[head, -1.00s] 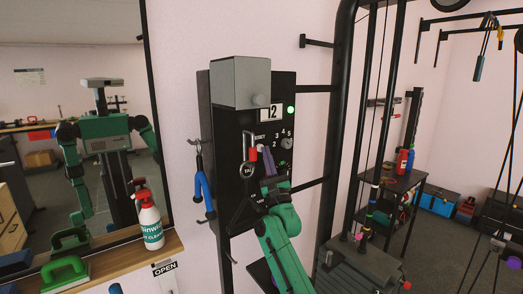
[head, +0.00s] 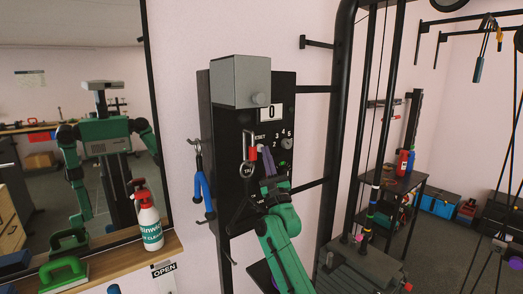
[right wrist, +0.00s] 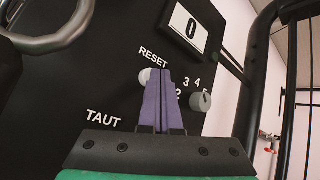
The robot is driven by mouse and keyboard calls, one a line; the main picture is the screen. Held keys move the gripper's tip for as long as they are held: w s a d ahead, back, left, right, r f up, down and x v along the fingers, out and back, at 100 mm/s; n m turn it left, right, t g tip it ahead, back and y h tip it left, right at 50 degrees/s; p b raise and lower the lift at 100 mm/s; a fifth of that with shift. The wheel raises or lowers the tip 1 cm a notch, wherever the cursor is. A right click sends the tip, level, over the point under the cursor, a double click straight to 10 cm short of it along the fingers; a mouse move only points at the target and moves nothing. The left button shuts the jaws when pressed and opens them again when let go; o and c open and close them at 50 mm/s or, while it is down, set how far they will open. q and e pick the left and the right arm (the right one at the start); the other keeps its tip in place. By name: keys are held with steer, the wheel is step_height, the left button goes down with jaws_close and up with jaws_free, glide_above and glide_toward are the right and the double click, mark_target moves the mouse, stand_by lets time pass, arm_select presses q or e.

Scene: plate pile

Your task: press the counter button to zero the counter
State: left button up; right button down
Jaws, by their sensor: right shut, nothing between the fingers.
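The black counter panel (head: 284,90) is on the wall, and its counter display (head: 264,113) reads 0. It also reads 0 in the right wrist view (right wrist: 188,28). The pale round button (right wrist: 145,76) under the word RESET is partly hidden behind my fingertips. My right gripper (right wrist: 158,74) is shut and empty, its purple fingers pressed together at the button's right side; they seem to touch it, but contact is hard to judge. The right gripper also shows in the head view (head: 266,152), in front of the panel. My left gripper is not in view.
A grey knob (right wrist: 201,101) with numbers around it sits just right of my fingers. A grey box (head: 240,82) juts out above. Black rack posts (head: 345,110) stand to the right.

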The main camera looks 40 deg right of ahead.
steer(key=shift+s+p, duration=0.3)
steer(key=shift+s, duration=0.1)
steer(key=s+p, duration=0.1)
steer(key=s, duration=0.4)
steer(key=shift+s, duration=0.15)
stand_by(0.4)
